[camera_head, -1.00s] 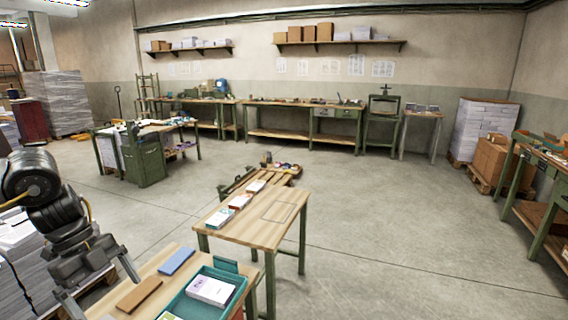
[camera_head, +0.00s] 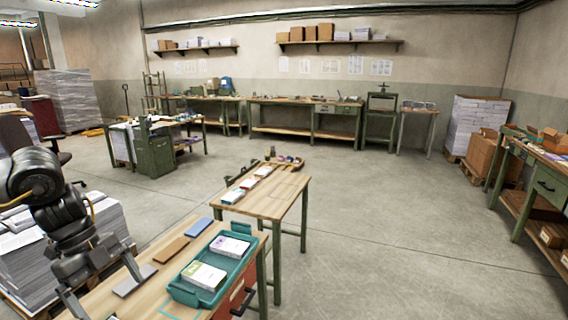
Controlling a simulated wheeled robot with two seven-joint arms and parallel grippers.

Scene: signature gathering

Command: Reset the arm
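My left arm comes in from the left, and its gripper (camera_head: 108,290) points down over the left end of the near wooden table (camera_head: 160,287). Its two fingers are spread apart with nothing visible between them. My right gripper is not in the view. On the near table stands a teal tray (camera_head: 180,292) holding two stacks of printed sheets, a nearer one (camera_head: 204,275) and a farther one (camera_head: 229,246). A brown block (camera_head: 171,249) and a blue block (camera_head: 198,227) lie beside the tray.
A second wooden table (camera_head: 268,205) beyond carries several small paper stacks in a row. A large paper pile (camera_head: 35,265) stands at the left behind my arm. Workbenches line the far wall. The floor (camera_head: 400,230) at the right is open.

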